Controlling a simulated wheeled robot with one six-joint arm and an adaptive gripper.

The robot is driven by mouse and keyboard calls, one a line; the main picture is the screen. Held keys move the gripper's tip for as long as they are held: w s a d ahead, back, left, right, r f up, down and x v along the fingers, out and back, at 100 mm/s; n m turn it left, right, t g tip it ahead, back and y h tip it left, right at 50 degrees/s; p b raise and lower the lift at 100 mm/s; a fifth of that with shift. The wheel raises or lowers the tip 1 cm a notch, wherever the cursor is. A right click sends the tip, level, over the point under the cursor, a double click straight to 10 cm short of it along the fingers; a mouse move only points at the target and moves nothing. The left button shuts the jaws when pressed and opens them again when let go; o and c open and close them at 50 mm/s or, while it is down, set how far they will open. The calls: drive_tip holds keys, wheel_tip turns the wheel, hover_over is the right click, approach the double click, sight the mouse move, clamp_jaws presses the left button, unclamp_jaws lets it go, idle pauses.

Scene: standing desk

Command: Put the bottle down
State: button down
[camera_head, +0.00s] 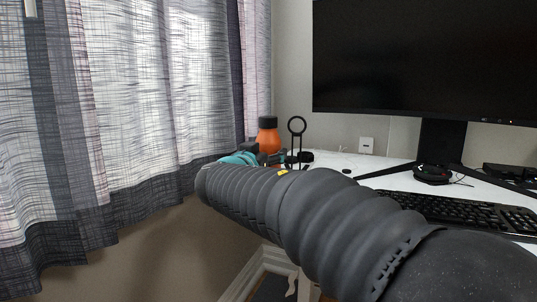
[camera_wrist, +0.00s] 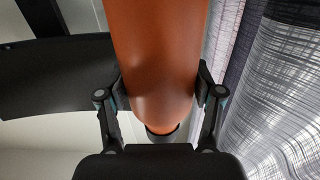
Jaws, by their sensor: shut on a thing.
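An orange bottle (camera_head: 268,138) with a dark cap stands upright at the far left end of the white desk (camera_head: 384,163) in the head view. Its lower part is hidden behind my arm, so I cannot tell whether its base touches the desk. In the wrist view the orange bottle (camera_wrist: 157,50) fills the middle, with its dark cap at the bottom of the picture. My gripper (camera_wrist: 160,88) is shut on the bottle, one finger on each side of it below the cap.
A large monitor (camera_head: 425,60) on a black stand and a keyboard (camera_head: 460,213) occupy the desk to the right. A black ring-topped stand (camera_head: 297,127) is close right of the bottle. A curtain (camera_head: 130,90) hangs on the left. Some bare desk shows before the wall.

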idle(0.3)
drive_tip(key=shift+c, duration=0.9)
unclamp_jaws()
drive_tip(key=b+v, duration=0.1)
drive_tip(key=v, duration=1.1)
drive_tip(key=shift+r, duration=0.1)
